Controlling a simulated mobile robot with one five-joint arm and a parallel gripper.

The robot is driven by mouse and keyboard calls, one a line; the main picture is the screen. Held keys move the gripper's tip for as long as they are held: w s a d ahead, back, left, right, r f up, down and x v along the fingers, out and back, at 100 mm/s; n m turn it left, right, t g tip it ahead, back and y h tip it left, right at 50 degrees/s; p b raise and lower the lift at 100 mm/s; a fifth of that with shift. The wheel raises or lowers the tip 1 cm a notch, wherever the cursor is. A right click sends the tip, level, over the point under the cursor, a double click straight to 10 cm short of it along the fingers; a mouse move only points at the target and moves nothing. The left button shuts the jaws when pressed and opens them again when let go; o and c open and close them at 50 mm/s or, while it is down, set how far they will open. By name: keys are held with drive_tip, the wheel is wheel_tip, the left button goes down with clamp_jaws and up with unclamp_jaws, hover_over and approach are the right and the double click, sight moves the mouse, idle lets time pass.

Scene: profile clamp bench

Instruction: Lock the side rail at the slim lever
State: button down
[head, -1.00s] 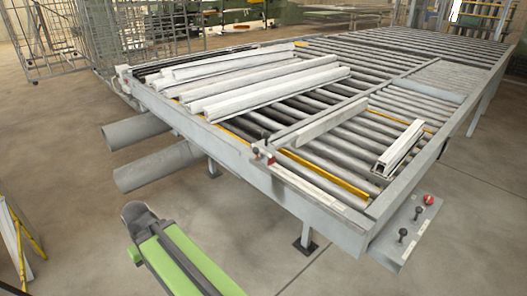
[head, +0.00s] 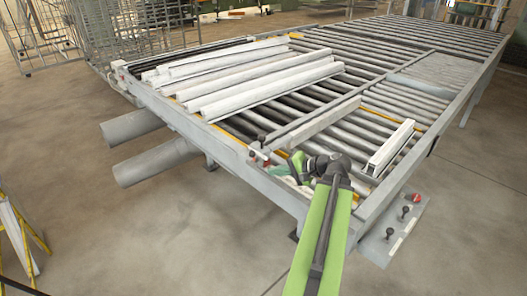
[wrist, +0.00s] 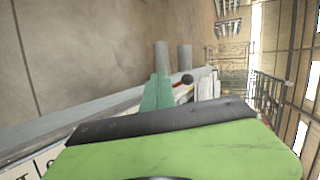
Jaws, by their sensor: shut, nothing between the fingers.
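A small red and white clamp lever with a dark knob (head: 257,152) stands on the bench's front frame, left of my gripper (head: 296,164) in the head view. I cannot tell whether it is the slim lever. In the wrist view a red lever with a round black knob (wrist: 187,79) shows just right of my green fingers (wrist: 158,92). My gripper is shut and empty, beside the lever; a clear touch does not show. A pale rail (head: 317,123) lies across the rollers behind my gripper. My arm hides part of the front frame.
Several white profiles (head: 245,80) lie on the rollers at left. A short profile (head: 390,149) lies at right. A plate with black-knobbed levers and a red button (head: 404,225) sits at the front right corner. Two grey tubes (head: 155,161) stick out below the bench.

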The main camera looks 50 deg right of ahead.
drive_tip(key=s+d+r+m+t+h, duration=0.1)
drive_tip(key=s+d+r, duration=0.2)
drive_tip(key=s+d, duration=0.1)
drive_tip(key=shift+d+m, duration=0.2)
drive_tip(key=shift+m, duration=0.1)
drive_tip(key=shift+s, duration=0.1)
drive_tip(key=shift+w+r+b+x, duration=0.2)
drive_tip(key=shift+r+b+x, duration=0.25)
drive_tip(key=shift+x, duration=1.8)
drive_tip(key=shift+w+r+b+x, duration=0.15)
drive_tip(key=shift+r+b+x, duration=0.25)
drive_tip(key=shift+x, duration=1.8)
drive_tip(key=shift+w+r+b+x, duration=0.2)
drive_tip(key=shift+r+b+x, duration=0.2)
drive_tip(key=shift+x, duration=1.85)
